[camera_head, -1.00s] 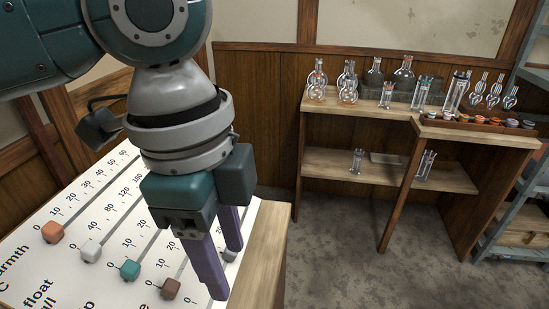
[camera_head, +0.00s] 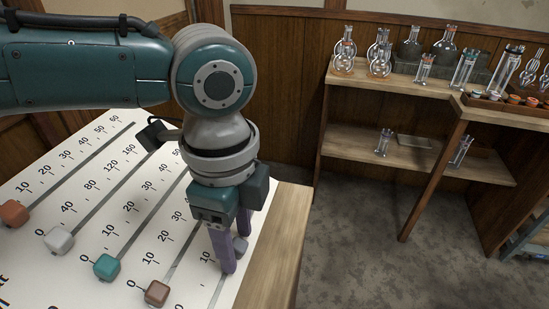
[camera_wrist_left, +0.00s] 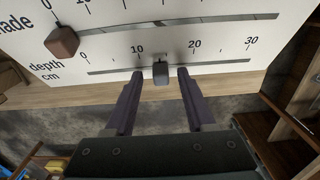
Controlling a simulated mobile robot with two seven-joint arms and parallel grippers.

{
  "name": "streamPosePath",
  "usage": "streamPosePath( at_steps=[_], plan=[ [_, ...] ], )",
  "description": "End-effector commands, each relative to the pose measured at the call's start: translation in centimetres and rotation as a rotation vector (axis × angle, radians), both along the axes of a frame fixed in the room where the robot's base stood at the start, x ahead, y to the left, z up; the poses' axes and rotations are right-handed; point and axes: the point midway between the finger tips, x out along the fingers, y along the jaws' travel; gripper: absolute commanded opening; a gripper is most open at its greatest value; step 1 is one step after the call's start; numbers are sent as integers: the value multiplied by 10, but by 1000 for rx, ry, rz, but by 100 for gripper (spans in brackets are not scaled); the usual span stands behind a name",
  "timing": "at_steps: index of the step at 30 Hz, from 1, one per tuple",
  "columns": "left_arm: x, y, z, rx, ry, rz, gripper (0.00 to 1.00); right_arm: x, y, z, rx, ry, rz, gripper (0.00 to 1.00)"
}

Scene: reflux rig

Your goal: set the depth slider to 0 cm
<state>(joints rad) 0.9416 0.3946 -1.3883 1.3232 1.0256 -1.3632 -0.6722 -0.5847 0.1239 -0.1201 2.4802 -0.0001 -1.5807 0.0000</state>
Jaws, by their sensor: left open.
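The depth slider's dark grey knob (camera_wrist_left: 160,72) sits on its slot between the 10 and 20 marks of the depth scale, nearer 10, in the left wrist view. The 0 mark is at the left end of that scale. My left gripper (camera_wrist_left: 160,76) is open, with one purple finger on each side of the knob and a visible gap on both sides. In the head view the knob (camera_head: 241,246) shows partly behind the fingers of my left gripper (camera_head: 236,252). My right gripper is not in view.
The white panel (camera_head: 62,277) carries other sliders with brown (camera_head: 157,293), teal (camera_head: 107,266), white (camera_head: 59,239) and orange (camera_head: 13,213) knobs. A wooden edge (camera_head: 276,245) borders the panel. Shelves with glassware (camera_head: 379,60) stand beyond open floor.

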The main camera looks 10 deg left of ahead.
Motion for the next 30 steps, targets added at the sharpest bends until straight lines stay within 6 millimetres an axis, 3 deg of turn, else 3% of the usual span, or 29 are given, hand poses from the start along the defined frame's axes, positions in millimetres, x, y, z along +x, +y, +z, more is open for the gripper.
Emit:
streamPosePath(
  at_steps=[8,23,30],
  plan=[
    [0,0,-3,1,0,-1,55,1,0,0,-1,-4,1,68],
    [0,0,-2,1,0,0,1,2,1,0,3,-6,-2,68],
    [0,0,-2,1,0,0,0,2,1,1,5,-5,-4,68]
  ],
)
